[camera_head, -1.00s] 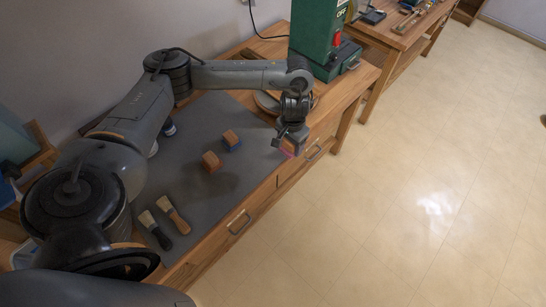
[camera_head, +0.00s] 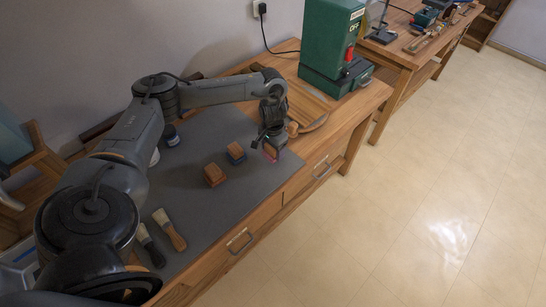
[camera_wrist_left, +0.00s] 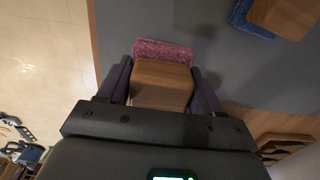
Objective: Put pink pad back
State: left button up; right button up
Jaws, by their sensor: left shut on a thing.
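The pink pad (camera_wrist_left: 165,50) is the pink face of a wooden block (camera_wrist_left: 162,82), seen in the left wrist view. My left gripper (camera_wrist_left: 163,75) is shut on this block, with one finger on each side of it. In the head view my left gripper (camera_head: 270,145) is over the right edge of the grey mat (camera_head: 215,195), and a bit of pink (camera_head: 270,154) shows below it. I cannot tell whether the pad touches the mat. My right gripper is in neither view.
A blue-padded block (camera_head: 236,152) stands just left of the gripper, with another wooden block (camera_head: 214,175) nearer. Two brushes (camera_head: 163,235) lie on the mat's near part. A round wooden board (camera_head: 312,108) and a green machine (camera_head: 330,45) are behind. Bare mat lies in front of the gripper.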

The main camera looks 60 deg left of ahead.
aim_at(273, 156)
pick_arm(q)
notch_tip(273, 156, down, 4)
jog(key=shift+r+b, duration=0.15)
jog(key=shift+b, duration=0.35)
jog(key=shift+f, duration=0.2)
jog(key=o, duration=1)
